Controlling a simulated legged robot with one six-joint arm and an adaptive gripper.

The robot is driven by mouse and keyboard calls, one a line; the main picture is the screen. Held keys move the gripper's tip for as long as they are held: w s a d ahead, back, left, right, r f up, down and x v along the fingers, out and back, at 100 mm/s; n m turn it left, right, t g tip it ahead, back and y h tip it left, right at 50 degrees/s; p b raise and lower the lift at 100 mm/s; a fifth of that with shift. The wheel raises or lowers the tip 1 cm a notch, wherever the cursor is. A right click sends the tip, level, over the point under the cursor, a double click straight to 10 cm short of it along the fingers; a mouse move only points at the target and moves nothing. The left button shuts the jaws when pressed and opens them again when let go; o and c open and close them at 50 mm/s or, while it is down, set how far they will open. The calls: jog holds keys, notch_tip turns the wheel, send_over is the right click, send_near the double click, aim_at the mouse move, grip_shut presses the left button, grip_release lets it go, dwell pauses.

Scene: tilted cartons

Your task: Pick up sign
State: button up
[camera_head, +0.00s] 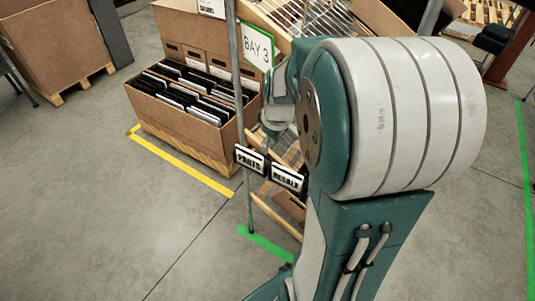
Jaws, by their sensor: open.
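A white sign with a green border reading "BAY 3" (257,46) hangs on a grey upright pole (239,90), left of my large arm joint. Two small black-framed signs, one reading "PARTS" (250,159) and one that seems to read "RESALE" (288,178), sit lower by the pole. I cannot tell which one the task means. My gripper (274,128) shows only in part, small and partly hidden, just right of the pole and above the small signs. It is open, with nothing seen in it. Its fingertips are hard to make out.
An open carton (180,110) of dark files stands on a pallet left of the pole. Another carton (52,45) is at far left. Yellow tape (185,163) and green tape (265,243) mark the floor. The lower-left floor is clear.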

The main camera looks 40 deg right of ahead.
jog(key=d+f+n+g, duration=0.1)
jog(key=d+f, duration=0.8)
send_over(287, 169)
jog(key=shift+y, duration=0.4)
jog(key=f, duration=0.4)
jog(key=shift+s+d+f, duration=0.1)
jog(key=shift+s+d, duration=0.1)
jog(key=shift+s, duration=0.2)
jog(key=f, duration=0.5)
jog(key=shift+w+a+f, duration=0.15)
jog(key=shift+w+f, duration=0.15)
jog(key=shift+f, duration=0.1)
grip_shut()
